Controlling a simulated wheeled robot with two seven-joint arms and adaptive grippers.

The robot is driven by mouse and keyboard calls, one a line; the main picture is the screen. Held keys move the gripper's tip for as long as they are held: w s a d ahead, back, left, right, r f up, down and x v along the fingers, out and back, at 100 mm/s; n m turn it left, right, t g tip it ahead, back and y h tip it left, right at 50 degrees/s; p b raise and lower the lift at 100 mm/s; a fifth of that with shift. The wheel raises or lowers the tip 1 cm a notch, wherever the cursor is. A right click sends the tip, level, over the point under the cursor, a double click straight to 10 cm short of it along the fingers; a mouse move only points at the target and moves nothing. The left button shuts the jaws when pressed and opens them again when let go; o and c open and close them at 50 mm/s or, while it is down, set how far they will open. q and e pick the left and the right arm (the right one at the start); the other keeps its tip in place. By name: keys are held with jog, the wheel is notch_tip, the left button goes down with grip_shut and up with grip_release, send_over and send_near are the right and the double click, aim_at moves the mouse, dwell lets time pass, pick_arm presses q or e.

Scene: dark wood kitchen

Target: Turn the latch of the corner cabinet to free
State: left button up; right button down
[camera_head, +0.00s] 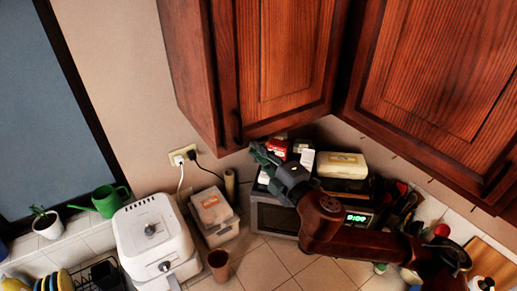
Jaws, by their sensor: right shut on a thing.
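The wooden corner cabinet (283,60) hangs at the upper middle, with its door closed. A dark handle (237,127) sits at the lower left of its door. My right gripper (258,151) reaches in from the lower right to the cabinet's lower edge, just below and right of that handle. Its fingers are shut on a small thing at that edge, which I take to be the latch. The fingers hide the latch, so its turn cannot be seen. My left gripper is not in view.
Under my right arm stand a microwave (278,217) with a green display and a cream box (341,165) above it. A white air fryer (153,240), plastic containers (214,215) and a brown cup (219,265) stand to the left. Another wall cabinet (440,75) hangs at the right.

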jog(key=shift+f+n, duration=0.35)
jog(key=shift+n, duration=0.35)
jog(key=c, duration=1.9)
grip_release()
jog(key=shift+c, duration=0.2)
jog(key=v, duration=0.7)
jog(key=shift+s, duration=0.25)
jog(key=shift+d, duration=0.15)
